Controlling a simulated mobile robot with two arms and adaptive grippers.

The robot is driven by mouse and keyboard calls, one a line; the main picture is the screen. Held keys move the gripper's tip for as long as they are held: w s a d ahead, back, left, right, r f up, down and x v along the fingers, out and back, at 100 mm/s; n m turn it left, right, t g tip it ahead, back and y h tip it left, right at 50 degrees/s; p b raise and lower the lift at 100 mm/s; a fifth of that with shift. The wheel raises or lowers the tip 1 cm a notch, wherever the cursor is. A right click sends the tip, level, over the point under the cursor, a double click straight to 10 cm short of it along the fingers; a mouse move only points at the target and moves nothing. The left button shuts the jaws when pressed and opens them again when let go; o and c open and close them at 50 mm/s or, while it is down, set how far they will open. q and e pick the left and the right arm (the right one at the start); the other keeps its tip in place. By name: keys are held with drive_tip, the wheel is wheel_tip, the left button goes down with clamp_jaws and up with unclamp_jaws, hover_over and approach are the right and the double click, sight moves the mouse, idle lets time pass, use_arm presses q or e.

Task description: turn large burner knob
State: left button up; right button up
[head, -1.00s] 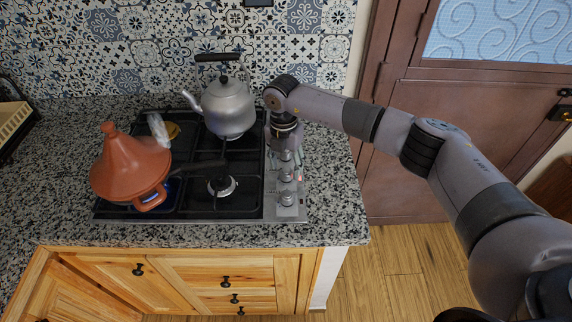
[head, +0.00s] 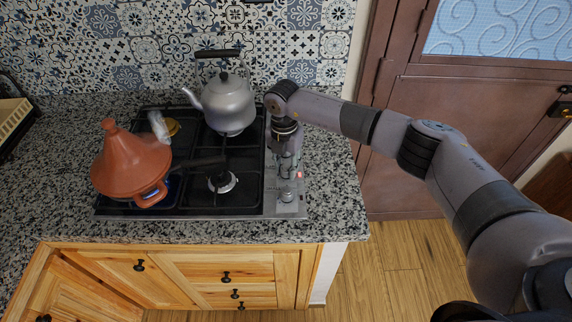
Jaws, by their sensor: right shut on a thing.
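The gas hob (head: 240,205) is set in the granite counter, with a steel control strip (head: 270,208) along its right side. A silver burner knob (head: 286,195) shows at the front end of the strip. My right gripper (head: 287,172) points down over the strip behind that knob and is shut on a burner knob there. The gripper hides most of the held knob, so its turn angle cannot be read. A small red light shows beside the fingers. My left gripper is not in view.
A terracotta tagine (head: 130,165) sits on the left burner, with blue flame under it. A silver kettle (head: 229,103) stands on the back right burner, close to my right wrist. The front right burner (head: 222,182) is bare. Counter right of the hob is clear.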

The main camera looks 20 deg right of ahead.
drive_tip(key=c, duration=0.4)
drive_tip(key=shift+o, duration=0.2)
drive_tip(key=n+b, duration=0.4)
drive_tip(key=shift+f, duration=0.2)
drive_tip(key=n+b, duration=0.5)
drive_tip(key=n, duration=0.1)
drive_tip(key=shift+n+b, duration=0.4)
drive_tip(key=n+b, duration=0.4)
drive_tip(key=n, duration=0.1)
drive_tip(key=n+b, duration=0.1)
drive_tip(key=n, duration=0.1)
drive_tip(key=n+b, duration=0.1)
drive_tip(key=n, duration=0.2)
drive_tip(key=shift+r+t, duration=0.2)
drive_tip(key=shift+t, duration=0.1)
